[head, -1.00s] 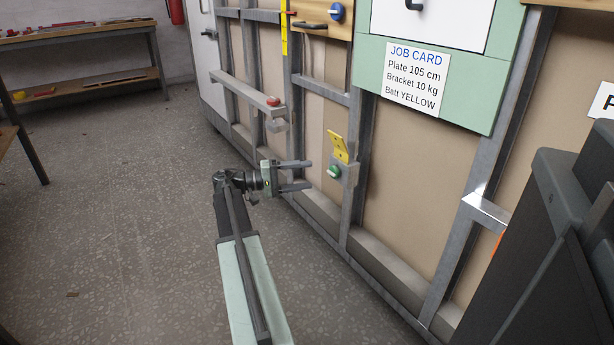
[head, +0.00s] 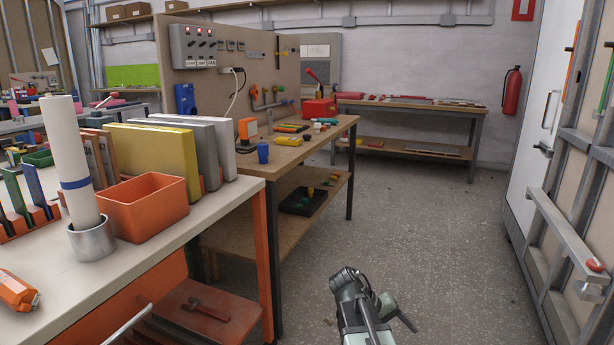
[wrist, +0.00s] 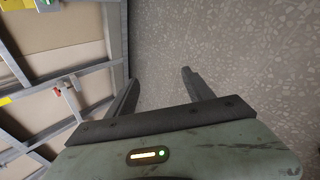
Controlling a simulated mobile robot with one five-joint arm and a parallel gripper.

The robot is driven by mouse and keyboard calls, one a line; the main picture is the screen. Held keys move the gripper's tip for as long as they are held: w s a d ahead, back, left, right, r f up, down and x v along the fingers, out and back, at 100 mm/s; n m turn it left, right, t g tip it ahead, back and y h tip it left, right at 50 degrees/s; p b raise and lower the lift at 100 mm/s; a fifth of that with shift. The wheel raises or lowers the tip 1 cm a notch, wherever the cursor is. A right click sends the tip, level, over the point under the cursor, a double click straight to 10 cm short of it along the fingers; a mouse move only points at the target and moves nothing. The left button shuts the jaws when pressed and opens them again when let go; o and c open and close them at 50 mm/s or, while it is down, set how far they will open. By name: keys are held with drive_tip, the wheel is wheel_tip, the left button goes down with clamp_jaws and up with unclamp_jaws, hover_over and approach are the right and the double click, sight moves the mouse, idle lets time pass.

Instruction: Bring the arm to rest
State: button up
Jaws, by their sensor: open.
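My gripper (wrist: 160,77) is open in the wrist view. Its two dark fingers are apart with nothing between them, and the speckled floor shows beyond. In the head view my arm reaches forward low over the floor at the bottom centre. There the gripper is mostly hidden behind my own wrist, with one dark finger showing to the right. The grey metal wall frame (wrist: 85,70) is to the left of the fingers in the wrist view. I see no contact between the gripper and anything.
A white-topped bench (head: 215,212) with an orange bin (head: 150,222) stands at the left. A wooden workbench (head: 330,132) is behind it. The stud frame (head: 560,225) with a rail stands at the right. Open floor (head: 430,200) lies between them.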

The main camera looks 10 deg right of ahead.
drive_tip(key=s+a+f+n+t+y, duration=0.15)
drive_tip(key=a+y, duration=0.25)
drive_tip(key=a, duration=0.6)
drive_tip(key=s+a+f+y, duration=0.1)
drive_tip(key=a+f+y, duration=0.25)
drive_tip(key=a, duration=0.75)
wheel_tip(320, 180, up, 39)
drive_tip(key=p, duration=3.9)
drive_tip(key=shift+w+d+y, duration=0.25)
drive_tip(key=shift+d+y, duration=0.05)
drive_tip(key=shift+y, duration=0.05)
